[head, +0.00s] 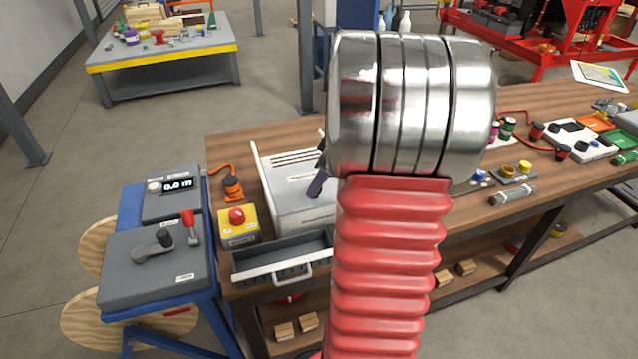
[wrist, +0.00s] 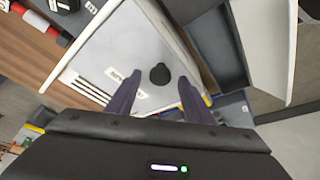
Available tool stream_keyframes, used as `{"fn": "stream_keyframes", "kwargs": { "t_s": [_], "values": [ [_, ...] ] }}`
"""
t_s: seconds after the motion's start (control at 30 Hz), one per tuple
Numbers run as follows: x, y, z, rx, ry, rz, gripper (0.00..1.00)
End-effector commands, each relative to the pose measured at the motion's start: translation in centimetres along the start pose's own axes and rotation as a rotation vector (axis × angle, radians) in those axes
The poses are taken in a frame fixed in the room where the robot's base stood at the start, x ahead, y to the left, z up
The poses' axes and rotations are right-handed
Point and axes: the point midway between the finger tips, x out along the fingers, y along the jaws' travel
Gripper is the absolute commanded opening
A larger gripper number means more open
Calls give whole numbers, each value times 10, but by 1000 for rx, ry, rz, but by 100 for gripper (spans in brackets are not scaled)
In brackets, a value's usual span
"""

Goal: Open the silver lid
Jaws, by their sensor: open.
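The silver lid (wrist: 150,42) is a pale grey panel on top of a white-edged box, with a label and a round black knob (wrist: 160,75). The lid lies flat and looks closed. In the wrist view my gripper (wrist: 160,80) is open, with its two dark fingers on either side of the knob and gaps showing. Whether the fingers are down at knob height is unclear. In the head view the silver lid (head: 297,190) is partly behind my arm, which hides the knob. One dark finger of my gripper (head: 318,184) shows above the lid.
An open grey drawer (head: 285,256) juts out at the front of the box. A yellow box with a red button (head: 238,226) and a blue stand with a lever panel (head: 155,262) are to the left. The wooden bench (head: 480,215) holds several small parts on the right.

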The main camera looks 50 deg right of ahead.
Motion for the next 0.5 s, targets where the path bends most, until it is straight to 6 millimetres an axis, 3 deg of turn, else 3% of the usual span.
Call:
{"fn": "stream_keyframes", "kwargs": {
  "t_s": [0.17,0.5],
  "values": [
    [12,0,0,1,0,-1,47],
    [13,0,0,2,0,1,44]
  ]
}}
